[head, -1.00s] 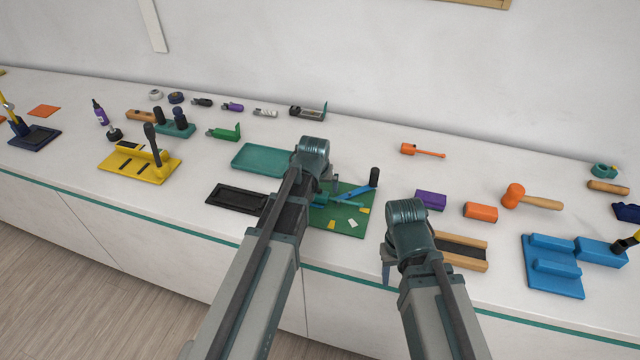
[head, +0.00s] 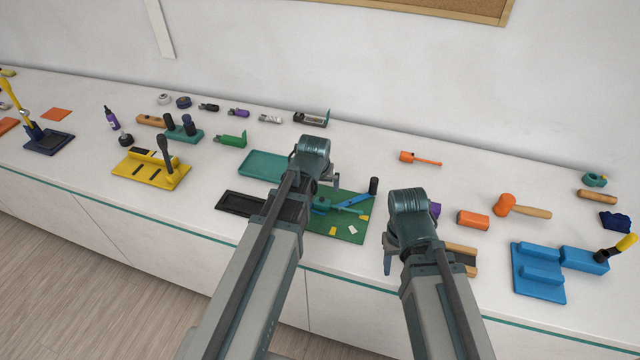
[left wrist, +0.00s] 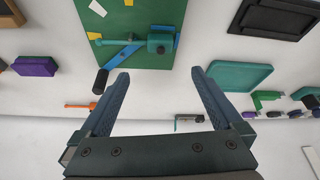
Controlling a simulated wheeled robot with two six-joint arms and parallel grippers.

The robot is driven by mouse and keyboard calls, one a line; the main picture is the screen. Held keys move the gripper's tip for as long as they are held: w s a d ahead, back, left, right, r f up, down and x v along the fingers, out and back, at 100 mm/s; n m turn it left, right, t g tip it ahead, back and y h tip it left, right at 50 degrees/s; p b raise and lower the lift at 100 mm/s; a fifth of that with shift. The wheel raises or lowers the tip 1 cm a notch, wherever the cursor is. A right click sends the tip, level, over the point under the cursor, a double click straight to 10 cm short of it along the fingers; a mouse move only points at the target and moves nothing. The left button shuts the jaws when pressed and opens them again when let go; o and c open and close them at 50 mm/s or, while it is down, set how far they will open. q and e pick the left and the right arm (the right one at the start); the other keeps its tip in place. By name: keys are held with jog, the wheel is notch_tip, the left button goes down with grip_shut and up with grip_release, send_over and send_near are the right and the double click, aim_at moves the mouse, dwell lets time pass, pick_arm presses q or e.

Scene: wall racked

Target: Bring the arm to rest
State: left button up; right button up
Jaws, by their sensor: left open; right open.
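My left arm reaches up from the bottom of the head view over the counter. Its gripper (head: 334,180) is near the green board (head: 352,232), which holds a blue and teal lever tool. In the left wrist view the two fingers of my left gripper (left wrist: 160,72) are spread with nothing between them. The green board (left wrist: 165,58) lies ahead of them. My right arm stands to the right in the head view. Its gripper (head: 388,262) is mostly hidden behind its own wrist, near the counter's front edge, and nothing shows held in it.
The white counter (head: 400,180) runs along the wall. Close by are a teal tray (head: 262,164), a black tray (head: 240,202), an orange block (head: 473,219), an orange mallet (head: 505,204) and a blue fixture (head: 538,284).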

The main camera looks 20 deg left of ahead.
dwell(0.3)
pick_arm(q)
jog(key=s+d+f+m+g+b, duration=0.1)
jog(key=s+d+f+b, duration=0.1)
jog(key=s, duration=0.4)
jog(key=s+d+f+m+g+b, duration=0.2)
jog(key=s+d+f+b, duration=0.1)
jog(key=s+d, duration=0.3)
jog(key=s+d+f+m+g+y+b, duration=0.1)
jog(key=s+d+f+m+g+b, duration=0.1)
jog(key=s, duration=0.5)
notch_tip(320, 180, down, 3)
jog(key=d+b, duration=0.1)
jog(key=d, duration=0.1)
jog(key=shift+d+r, duration=0.2)
jog(key=shift+d, duration=0.15)
